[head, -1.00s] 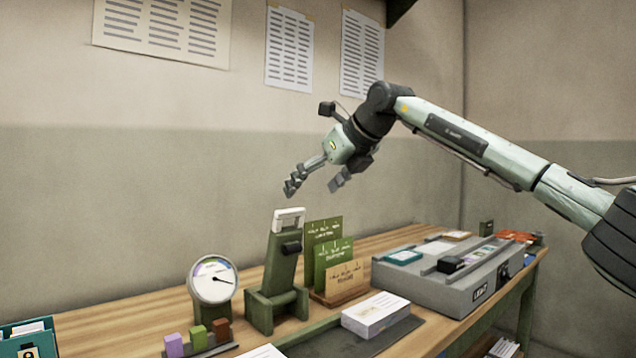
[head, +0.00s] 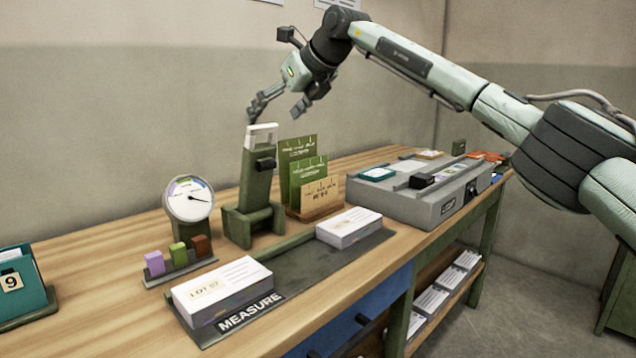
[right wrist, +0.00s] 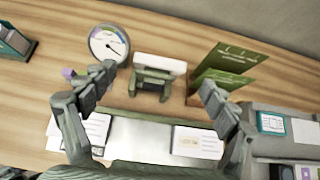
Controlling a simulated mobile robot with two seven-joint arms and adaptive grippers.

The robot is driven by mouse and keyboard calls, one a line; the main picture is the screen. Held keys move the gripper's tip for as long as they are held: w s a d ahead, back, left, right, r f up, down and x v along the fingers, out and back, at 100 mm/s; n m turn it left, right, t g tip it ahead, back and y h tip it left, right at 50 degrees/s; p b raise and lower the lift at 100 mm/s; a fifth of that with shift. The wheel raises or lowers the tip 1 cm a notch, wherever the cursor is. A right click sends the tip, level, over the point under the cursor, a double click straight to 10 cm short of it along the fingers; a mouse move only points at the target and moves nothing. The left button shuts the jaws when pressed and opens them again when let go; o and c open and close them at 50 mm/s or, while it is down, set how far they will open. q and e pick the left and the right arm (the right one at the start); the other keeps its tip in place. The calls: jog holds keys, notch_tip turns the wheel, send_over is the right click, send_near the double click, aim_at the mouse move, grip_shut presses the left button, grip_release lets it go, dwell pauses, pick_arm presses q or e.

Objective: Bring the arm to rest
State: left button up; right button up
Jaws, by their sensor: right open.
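My right gripper (head: 278,108) is open and empty in the head view, in the air above and behind the green stand (head: 254,195) with a white top. My right arm (head: 435,78) reaches in from the right edge. In the right wrist view the two fingers of the right gripper (right wrist: 155,92) are spread wide, with the stand's white top (right wrist: 160,64) showing between and beyond them. Nothing is between the fingertips. My left gripper is not in view.
On the wooden bench stand a round dial (head: 189,199), green and tan cards (head: 303,170), paper stacks (head: 222,290) on a dark MEASURE mat (head: 285,277), a grey box device (head: 410,205) and a teal holder (head: 22,283). Open floor (head: 530,300) lies at the right.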

aim_at(265, 129)
jog(key=x, duration=0.6)
jog(key=shift+d+f, duration=0.15)
jog(key=shift+s, duration=0.2)
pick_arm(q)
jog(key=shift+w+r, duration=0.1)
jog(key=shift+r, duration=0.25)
